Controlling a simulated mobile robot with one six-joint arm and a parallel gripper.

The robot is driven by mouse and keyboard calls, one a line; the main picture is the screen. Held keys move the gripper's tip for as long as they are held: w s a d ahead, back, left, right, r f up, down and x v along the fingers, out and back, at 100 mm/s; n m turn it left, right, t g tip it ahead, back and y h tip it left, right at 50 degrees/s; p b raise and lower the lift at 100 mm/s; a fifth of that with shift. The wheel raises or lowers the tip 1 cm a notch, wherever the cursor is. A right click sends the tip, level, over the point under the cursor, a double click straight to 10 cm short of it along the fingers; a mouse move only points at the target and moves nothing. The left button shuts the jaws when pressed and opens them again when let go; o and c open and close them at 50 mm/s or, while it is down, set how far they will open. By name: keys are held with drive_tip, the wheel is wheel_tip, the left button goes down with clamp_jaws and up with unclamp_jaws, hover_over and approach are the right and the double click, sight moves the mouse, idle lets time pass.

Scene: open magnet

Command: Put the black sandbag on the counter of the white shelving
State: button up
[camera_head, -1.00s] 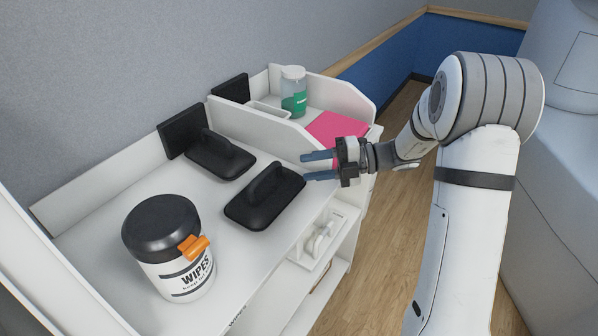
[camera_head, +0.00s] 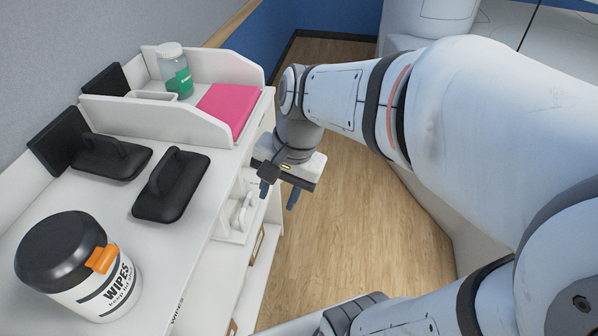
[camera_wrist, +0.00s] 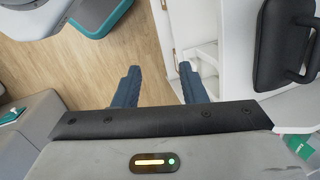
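Two black handled pads, which look like sandbags, lie on the white counter (camera_head: 160,262). One black sandbag (camera_head: 171,186) lies near the counter's front edge, and another (camera_head: 112,157) lies behind it to the left. A black handled pad also shows at the right of the wrist view (camera_wrist: 271,45); I cannot tell which of the two it is. My gripper (camera_head: 279,195) points down beside the front of the white shelving, off the counter's edge. Its blue fingers (camera_wrist: 160,86) are apart with nothing between them.
A wipes tub (camera_head: 75,262) stands at the counter's near left. A white-walled tray (camera_head: 150,118) at the back holds a green-labelled bottle (camera_head: 175,72) and a pink folder (camera_head: 228,108). White items sit on a lower shelf (camera_head: 240,212). Wood floor (camera_head: 370,240) is clear right of the shelving.

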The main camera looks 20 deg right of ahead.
drive_tip(key=d+n+t+h, duration=0.1)
drive_tip(key=n, duration=0.1)
drive_tip(key=s+d+n+h, duration=0.1)
drive_tip(key=d+n, duration=0.1)
drive_tip(key=n, duration=0.1)
drive_tip(key=s+d+r+n+t, duration=0.1)
drive_tip(key=n, duration=0.1)
drive_tip(key=shift+s+d+n+t+h, duration=0.2)
drive_tip(key=shift+d+n+t+h, duration=0.1)
drive_tip(key=shift+d+h, duration=0.1)
drive_tip(key=shift+w+a, duration=0.1)
idle(0.6)
